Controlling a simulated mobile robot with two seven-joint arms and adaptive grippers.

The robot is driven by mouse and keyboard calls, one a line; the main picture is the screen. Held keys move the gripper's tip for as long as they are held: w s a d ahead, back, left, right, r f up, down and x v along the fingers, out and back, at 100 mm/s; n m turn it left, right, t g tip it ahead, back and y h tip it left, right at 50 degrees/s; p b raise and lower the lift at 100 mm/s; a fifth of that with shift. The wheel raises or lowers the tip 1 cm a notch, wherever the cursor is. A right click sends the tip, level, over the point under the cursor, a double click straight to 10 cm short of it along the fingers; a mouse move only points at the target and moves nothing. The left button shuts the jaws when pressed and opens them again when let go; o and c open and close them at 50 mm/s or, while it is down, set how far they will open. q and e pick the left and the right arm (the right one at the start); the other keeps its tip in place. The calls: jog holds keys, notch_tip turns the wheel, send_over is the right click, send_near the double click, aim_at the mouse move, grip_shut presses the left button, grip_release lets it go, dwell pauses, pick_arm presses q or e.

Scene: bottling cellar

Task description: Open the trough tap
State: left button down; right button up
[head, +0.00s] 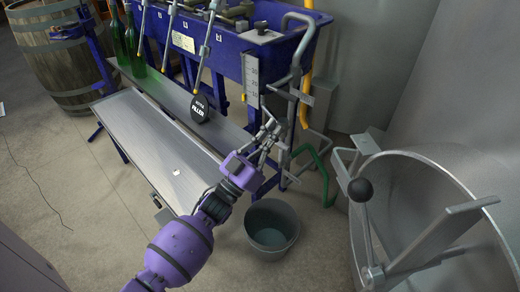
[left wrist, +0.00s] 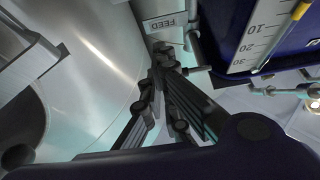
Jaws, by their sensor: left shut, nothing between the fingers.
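The blue trough (head: 232,66) stands at the top middle of the head view, with a grey feed pipe (head: 297,62) hooked over its right end. A grey fitting, apparently the trough tap (head: 284,92), sits low on this pipe, small and partly hard to make out. A FEED plate (left wrist: 166,22) is beside it in the left wrist view. My left gripper (head: 270,124) is just below and in front of the fitting, shut and empty. Its fingertips (left wrist: 165,62) point towards the fitting; whether they touch it I cannot tell. My right gripper is not in view.
A steel tank with an open round hatch (head: 400,158) and a black-knobbed lever (head: 360,190) is at right. A grey bucket (head: 271,228) stands on the floor below my gripper. Green bottles (head: 134,42), a metal bench (head: 133,125) and a barrel (head: 62,62) are at left.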

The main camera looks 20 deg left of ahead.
pick_arm(q)
jog(key=f, duration=0.2)
jog(key=f+b, duration=0.1)
jog(key=f, duration=0.1)
jog(key=shift+w+d, duration=0.1)
jog(key=shift+w, duration=0.25)
jog(key=shift+f+m, duration=0.15)
jog(key=shift+m, duration=0.15)
jog(key=shift+d+f+m+g+h, duration=0.1)
jog(key=shift+m+g+h, duration=0.2)
jog(key=shift+m+h, duration=0.1)
jog(key=shift+s+b, duration=0.1)
jog(key=shift+b, duration=0.2)
